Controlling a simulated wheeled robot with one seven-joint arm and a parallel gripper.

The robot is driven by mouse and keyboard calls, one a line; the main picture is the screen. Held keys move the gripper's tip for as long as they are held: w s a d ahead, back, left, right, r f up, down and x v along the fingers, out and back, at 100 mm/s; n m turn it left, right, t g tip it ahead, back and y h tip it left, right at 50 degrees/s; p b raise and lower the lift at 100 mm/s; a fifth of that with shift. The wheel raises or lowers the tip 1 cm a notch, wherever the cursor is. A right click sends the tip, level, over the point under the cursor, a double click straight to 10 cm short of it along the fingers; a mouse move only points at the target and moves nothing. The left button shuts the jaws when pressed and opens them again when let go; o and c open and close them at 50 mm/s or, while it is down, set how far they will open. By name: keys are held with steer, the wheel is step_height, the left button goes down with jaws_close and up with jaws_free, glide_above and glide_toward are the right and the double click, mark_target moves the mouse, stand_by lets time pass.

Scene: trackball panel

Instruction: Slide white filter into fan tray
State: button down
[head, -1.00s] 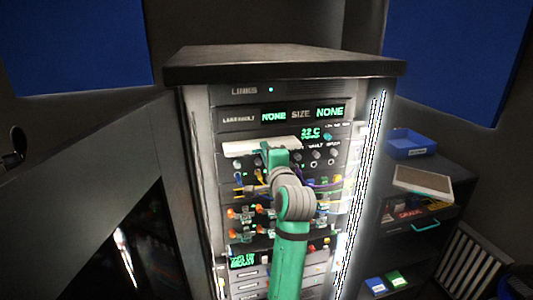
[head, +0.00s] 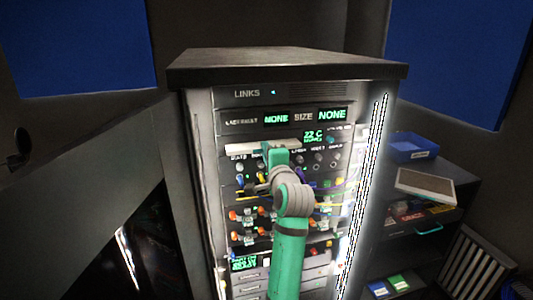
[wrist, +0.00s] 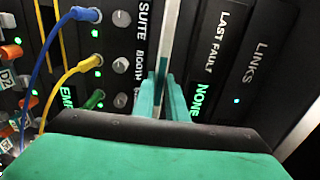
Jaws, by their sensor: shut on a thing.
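The white filter (head: 245,148) lies level at the front of the rack, below the display reading NONE. Only a thin white front strip shows in the head view. My gripper (head: 276,150) is shut on its front edge, right of its middle. In the wrist view, the green fingertips of my gripper (wrist: 162,92) close on the white filter (wrist: 172,35), seen edge-on as a narrow strip. The fan tray opening is hidden behind the filter and my gripper, so how deep the filter sits cannot be told.
Knobs, coloured plugs and cables (head: 245,185) fill the rack front just below. A cart at the right holds a blue bin (head: 414,149), a framed brownish panel (head: 425,184) and an open drawer. A slatted grey panel (head: 468,265) leans at lower right.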

steer(key=shift+w, duration=0.2)
steer(key=c, duration=1.7)
jaws_free()
steer(key=v, duration=1)
steer(key=shift+s+d, duration=0.15)
steer(key=shift+s, duration=0.25)
